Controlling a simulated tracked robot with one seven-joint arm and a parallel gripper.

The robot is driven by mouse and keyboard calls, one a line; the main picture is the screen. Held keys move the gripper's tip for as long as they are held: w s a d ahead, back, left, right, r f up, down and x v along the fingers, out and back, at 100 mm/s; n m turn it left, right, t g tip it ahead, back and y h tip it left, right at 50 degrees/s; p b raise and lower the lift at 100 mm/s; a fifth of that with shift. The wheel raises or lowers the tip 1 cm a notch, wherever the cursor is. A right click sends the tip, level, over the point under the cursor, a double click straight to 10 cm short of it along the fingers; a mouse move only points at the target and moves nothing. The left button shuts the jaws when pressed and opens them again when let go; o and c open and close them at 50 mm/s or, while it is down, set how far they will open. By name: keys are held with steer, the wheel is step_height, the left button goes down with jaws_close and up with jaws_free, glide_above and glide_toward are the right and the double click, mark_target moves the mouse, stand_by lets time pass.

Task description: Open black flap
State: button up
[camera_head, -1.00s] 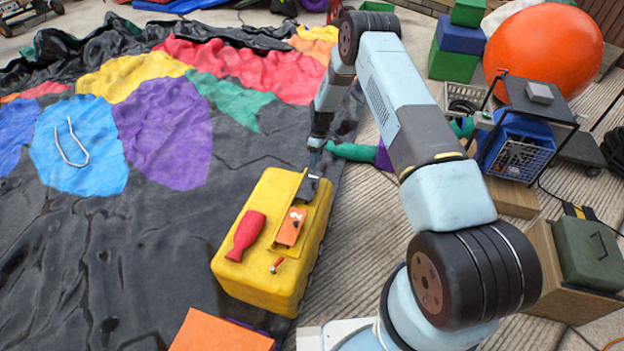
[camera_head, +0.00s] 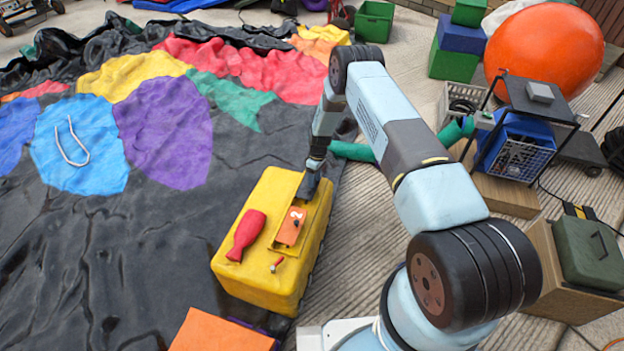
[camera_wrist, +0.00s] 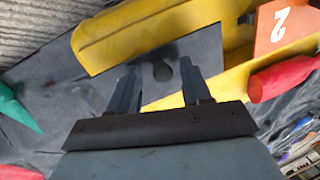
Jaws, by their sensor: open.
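The black flap (camera_wrist: 205,55) is a dark grey-black panel set in the top of the yellow block (camera_head: 262,205). It fills the middle of the wrist view and has a small dark round knob or hole (camera_wrist: 162,70) on it. My gripper (camera_wrist: 160,88) is open, its two fingers on either side of that dark feature and close to the panel. I cannot tell if they touch it. In the head view my gripper (camera_head: 308,186) is at the far right end of the block's top and hides most of the flap. The flap looks closed.
An orange flap marked 2 (camera_head: 291,225), a red bottle-shaped piece (camera_head: 246,234) and a small red-tipped lever (camera_head: 276,265) are on the yellow block. The coloured castle sheet (camera_head: 120,250) spreads left.

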steer(key=shift+c, duration=0.3)
jaws_close()
steer(key=shift+w+d, duration=0.1)
steer(key=shift+w, duration=0.05)
